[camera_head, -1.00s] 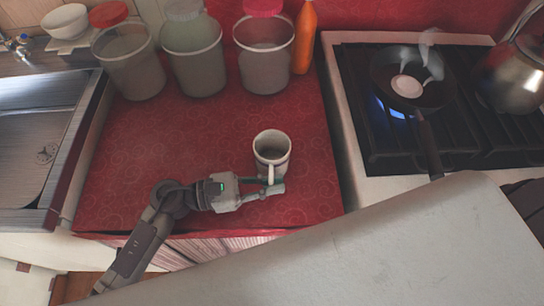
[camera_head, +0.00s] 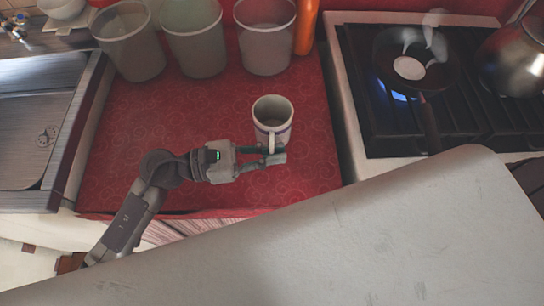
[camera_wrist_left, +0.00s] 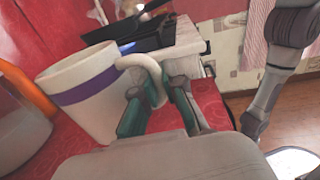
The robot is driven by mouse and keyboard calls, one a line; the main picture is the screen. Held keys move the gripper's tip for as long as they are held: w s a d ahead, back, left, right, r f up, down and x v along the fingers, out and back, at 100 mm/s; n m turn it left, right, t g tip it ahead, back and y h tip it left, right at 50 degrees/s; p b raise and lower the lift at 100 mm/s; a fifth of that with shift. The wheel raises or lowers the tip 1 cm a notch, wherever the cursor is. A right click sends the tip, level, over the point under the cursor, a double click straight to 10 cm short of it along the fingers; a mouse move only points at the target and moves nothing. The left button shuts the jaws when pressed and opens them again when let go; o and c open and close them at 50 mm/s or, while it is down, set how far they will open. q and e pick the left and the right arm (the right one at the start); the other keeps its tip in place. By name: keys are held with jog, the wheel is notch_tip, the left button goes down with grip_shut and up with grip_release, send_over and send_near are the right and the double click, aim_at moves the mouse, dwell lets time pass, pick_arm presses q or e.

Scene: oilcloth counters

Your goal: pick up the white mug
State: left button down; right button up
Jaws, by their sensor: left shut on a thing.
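The white mug (camera_head: 272,111) with a purple band is upright over the red counter, with its handle toward the front. My left gripper (camera_head: 268,160) reaches in from the left and is shut on the mug's handle. In the left wrist view the mug (camera_wrist_left: 82,92) fills the left side, and its handle passes between the two fingertips (camera_wrist_left: 158,92). The mug looks slightly raised from the counter, but its base is hard to judge. My right gripper is not in view.
Several bins, including a grey bin (camera_head: 266,45), and an orange bottle (camera_head: 306,27) line the counter's back. A sink (camera_head: 35,130) lies left. Right are a lit stove with a smoking pan (camera_head: 437,75) and a kettle (camera_head: 515,62). The red counter (camera_head: 125,150) is clear around the mug.

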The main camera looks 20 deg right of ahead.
pick_arm(q)
notch_tip(320, 180, up, 23)
jog(key=p, duration=0.1)
jog(key=shift+f+p, duration=0.15)
jog(key=shift+p, duration=0.15)
dwell(0.6)
